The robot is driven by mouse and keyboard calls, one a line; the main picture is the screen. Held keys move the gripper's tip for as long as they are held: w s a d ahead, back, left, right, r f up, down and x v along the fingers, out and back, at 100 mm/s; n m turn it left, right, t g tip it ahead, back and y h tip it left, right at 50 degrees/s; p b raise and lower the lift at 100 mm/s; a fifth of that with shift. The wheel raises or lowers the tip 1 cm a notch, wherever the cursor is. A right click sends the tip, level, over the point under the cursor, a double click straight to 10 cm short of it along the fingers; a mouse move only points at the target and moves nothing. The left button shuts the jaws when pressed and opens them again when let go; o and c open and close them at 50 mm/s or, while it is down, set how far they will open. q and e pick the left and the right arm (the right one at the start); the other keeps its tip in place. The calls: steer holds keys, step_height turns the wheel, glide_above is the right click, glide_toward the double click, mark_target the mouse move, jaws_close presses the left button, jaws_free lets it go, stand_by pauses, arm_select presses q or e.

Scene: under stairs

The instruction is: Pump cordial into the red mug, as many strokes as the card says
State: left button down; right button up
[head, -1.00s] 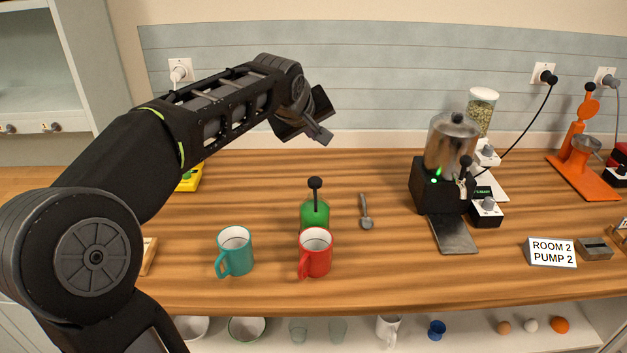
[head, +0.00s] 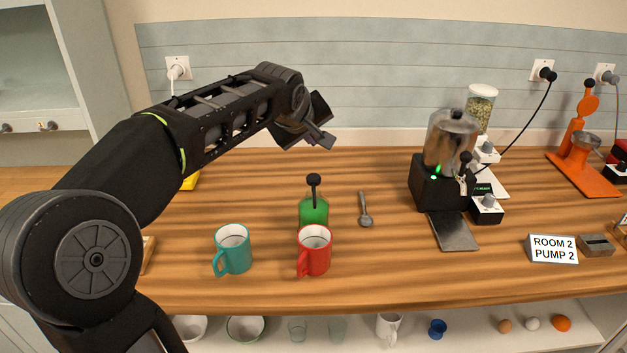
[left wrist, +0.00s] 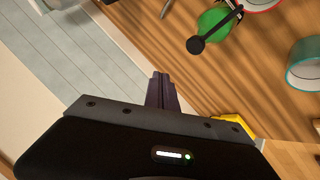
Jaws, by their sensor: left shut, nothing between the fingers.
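The red mug (head: 314,252) stands upright on the counter, its handle toward the front left. The green cordial bottle (head: 313,210) with a black pump head (head: 314,180) stands just behind it. The pump also shows at the top of the left wrist view (left wrist: 196,45). The card (head: 553,249) at the right reads "ROOM 2 PUMP 2". My left gripper (head: 325,141) is shut and empty, above the counter behind the bottle and apart from the pump head. In the left wrist view its fingers (left wrist: 162,92) are together. My right gripper is not in view.
A teal mug (head: 233,251) stands left of the red mug. A spoon (head: 365,210) lies right of the bottle. A black and steel dispenser (head: 447,165) stands further right. A yellow object (head: 190,182) is partly hidden behind my left arm.

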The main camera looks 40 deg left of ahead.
arm_select(q)
steer(key=b, duration=0.3)
glide_above(314, 175)
steer(key=s, duration=0.1)
steer(key=f, duration=0.5)
steer(key=shift+s+d+f, duration=0.15)
steer(key=shift+s+d, duration=0.05)
steer(key=shift+d, duration=0.1)
steer(key=shift+f+b, duration=0.6)
steer(key=shift+b, duration=0.05)
stand_by(0.7)
steer(key=shift+f+b, duration=0.35)
steer(key=shift+b, duration=0.25)
steer(key=shift+f+b, duration=0.9)
steer(key=shift+f, duration=0.1)
stand_by(0.7)
stand_by(0.4)
steer(key=shift+r+p, duration=0.85)
steer(key=shift+r, duration=0.5)
